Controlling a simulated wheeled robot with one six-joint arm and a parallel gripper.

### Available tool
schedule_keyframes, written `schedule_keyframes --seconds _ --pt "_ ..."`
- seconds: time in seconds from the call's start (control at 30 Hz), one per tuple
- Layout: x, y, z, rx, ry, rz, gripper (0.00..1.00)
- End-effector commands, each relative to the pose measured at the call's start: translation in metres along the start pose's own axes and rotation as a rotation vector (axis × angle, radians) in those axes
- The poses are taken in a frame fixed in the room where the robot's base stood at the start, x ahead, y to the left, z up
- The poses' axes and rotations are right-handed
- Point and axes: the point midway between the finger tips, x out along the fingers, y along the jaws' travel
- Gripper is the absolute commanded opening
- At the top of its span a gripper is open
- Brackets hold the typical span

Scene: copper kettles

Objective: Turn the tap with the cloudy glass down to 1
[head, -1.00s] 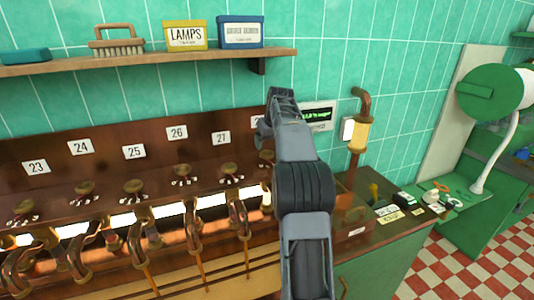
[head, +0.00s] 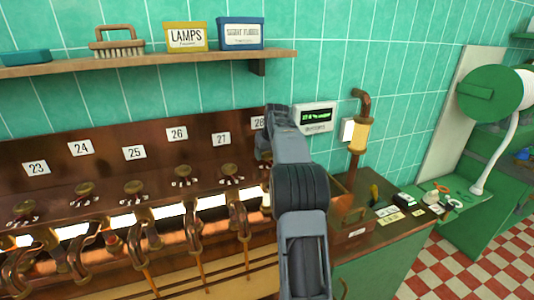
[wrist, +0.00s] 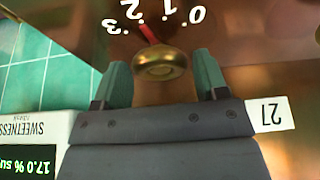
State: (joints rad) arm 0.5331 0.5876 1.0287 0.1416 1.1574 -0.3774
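In the wrist view a round brass tap knob (wrist: 160,64) sits between the two green fingers of my gripper (wrist: 162,70), with a visible gap on both sides. The fingers are open around the knob. A red pointer (wrist: 147,32) runs from the knob toward the 2 of an upside-down 0 to 3 scale (wrist: 167,10). The plate 27 (wrist: 270,115) is beside my gripper. In the head view my arm hides this tap, under the partly covered plate 28 (head: 258,123). Taps with brass knobs (head: 182,170) stand under the other plates. I cannot tell which glass is cloudy.
A sweetness display (head: 314,118) is on the wall right of my arm; it also shows in the wrist view (wrist: 40,150). A shelf (head: 150,60) with a brush and boxes is above. Copper pipes (head: 140,240) crowd the front. Small items lie on the right counter (head: 385,235).

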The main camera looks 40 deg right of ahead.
Motion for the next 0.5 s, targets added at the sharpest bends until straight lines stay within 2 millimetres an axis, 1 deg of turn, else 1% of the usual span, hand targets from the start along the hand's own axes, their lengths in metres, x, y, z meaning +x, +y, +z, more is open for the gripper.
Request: schedule_keyframes --seconds 0.03,0.07,0.33,0.37,0.5 --pt "-0.0002 0.0000 0.0000 0.000 0.000 0.000 0.62" --pt "-0.0002 0.0000 0.0000 0.000 0.000 0.000 0.59" --pt "-0.0004 0.0000 -0.0001 0.000 0.000 0.000 0.33" --pt "-0.0010 -0.0034 0.0004 -0.001 0.000 0.000 0.33" --pt "-0.0009 -0.0017 -0.0004 0.010 0.000 0.004 0.33"
